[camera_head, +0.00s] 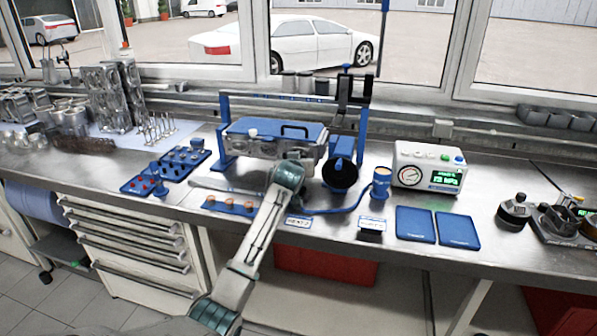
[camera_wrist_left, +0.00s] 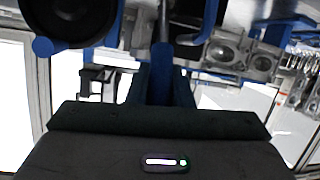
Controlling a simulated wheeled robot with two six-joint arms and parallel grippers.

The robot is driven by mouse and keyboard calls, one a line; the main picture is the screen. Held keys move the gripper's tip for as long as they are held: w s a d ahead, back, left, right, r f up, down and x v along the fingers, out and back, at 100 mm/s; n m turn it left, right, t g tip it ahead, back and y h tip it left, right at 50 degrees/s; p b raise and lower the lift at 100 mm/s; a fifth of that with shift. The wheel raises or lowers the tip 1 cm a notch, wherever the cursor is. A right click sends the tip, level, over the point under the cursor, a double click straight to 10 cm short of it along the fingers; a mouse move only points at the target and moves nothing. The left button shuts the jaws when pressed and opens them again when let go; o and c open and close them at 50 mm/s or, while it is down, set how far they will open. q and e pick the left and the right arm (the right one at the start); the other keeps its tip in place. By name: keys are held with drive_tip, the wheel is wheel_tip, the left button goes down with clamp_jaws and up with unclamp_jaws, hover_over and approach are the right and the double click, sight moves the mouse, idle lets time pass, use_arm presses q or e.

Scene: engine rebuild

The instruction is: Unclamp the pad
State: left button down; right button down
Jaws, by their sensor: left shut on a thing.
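A blue clamp frame (camera_head: 224,130) stands around a metal cylinder head (camera_head: 262,148) with a blue plate (camera_head: 275,129) on top. A round black pad (camera_head: 340,178) faces forward at the head's right end; it also shows at the top left of the left wrist view (camera_wrist_left: 68,18). My left arm reaches up to the front right of the head, and its wrist hides the fingers in the head view. My right gripper is not in view.
A gauge box (camera_head: 428,167) with a lit display stands right of the frame, with a blue cup (camera_head: 381,183) beside it. Two blue mats (camera_head: 437,226) lie at the front right. Blue parts trays (camera_head: 183,162) lie left. A blue hose (camera_head: 335,210) runs along the bench front.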

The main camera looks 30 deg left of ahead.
use_arm(q)
drive_tip(key=shift+s+d+f+t+b, duration=0.1)
drive_tip(key=shift+s+f+t+b, duration=0.35)
drive_tip(key=shift+t+b, duration=0.65)
drive_tip(key=shift+s+r+y+b, duration=0.1)
drive_tip(key=shift+s+y+b, duration=0.15)
drive_tip(key=shift+b, duration=0.25)
drive_tip(key=c, duration=1.3)
unclamp_jaws()
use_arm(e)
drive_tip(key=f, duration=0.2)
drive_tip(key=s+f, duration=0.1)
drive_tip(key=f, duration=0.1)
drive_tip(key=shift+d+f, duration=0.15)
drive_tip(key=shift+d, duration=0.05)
